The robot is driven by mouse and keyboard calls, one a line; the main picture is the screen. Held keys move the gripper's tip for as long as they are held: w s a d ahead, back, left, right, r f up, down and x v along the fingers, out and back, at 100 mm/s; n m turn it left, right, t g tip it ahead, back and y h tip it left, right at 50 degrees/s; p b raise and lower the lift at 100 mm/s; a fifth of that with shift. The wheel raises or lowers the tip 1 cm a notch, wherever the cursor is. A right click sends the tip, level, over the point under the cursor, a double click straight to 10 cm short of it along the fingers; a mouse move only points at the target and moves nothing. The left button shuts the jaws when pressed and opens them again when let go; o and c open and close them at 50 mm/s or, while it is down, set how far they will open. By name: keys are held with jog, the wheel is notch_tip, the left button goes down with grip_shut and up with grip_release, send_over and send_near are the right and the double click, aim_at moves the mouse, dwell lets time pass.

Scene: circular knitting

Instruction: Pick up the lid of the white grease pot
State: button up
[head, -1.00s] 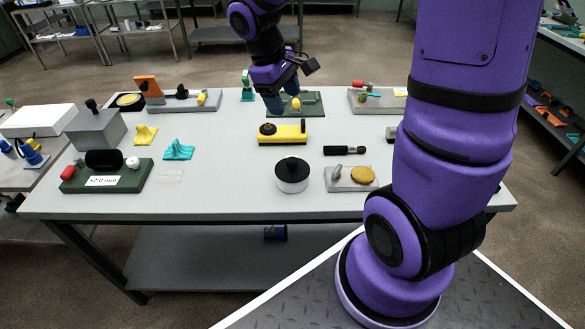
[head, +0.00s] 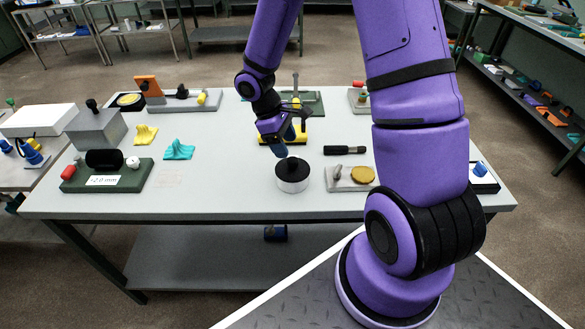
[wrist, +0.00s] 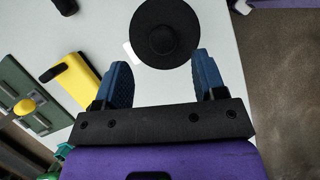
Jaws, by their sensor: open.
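The white grease pot (head: 292,182) stands upright near the front middle of the table. Its round black lid (head: 291,167) sits on top. In the wrist view the lid (wrist: 165,33) shows from above as a black disc with a round raised middle, just beyond the fingertips. My gripper (head: 280,152) is just behind and above the pot, tilted down toward the lid. In the wrist view my gripper (wrist: 162,72) has its two blue fingers wide apart and nothing between them. The white pot body is mostly hidden under the lid there.
A yellow block with black parts (head: 310,135) lies behind the pot. A grey plate with a yellow disc (head: 350,178) is close to the pot's right, with a black-handled tool (head: 345,150) behind it. The table (head: 215,190) is clear to the pot's left.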

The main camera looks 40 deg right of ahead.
aim_at(292, 159)
jog(key=shift+a+x, duration=0.2)
jog(key=shift+x, duration=3)
jog(key=c, duration=1)
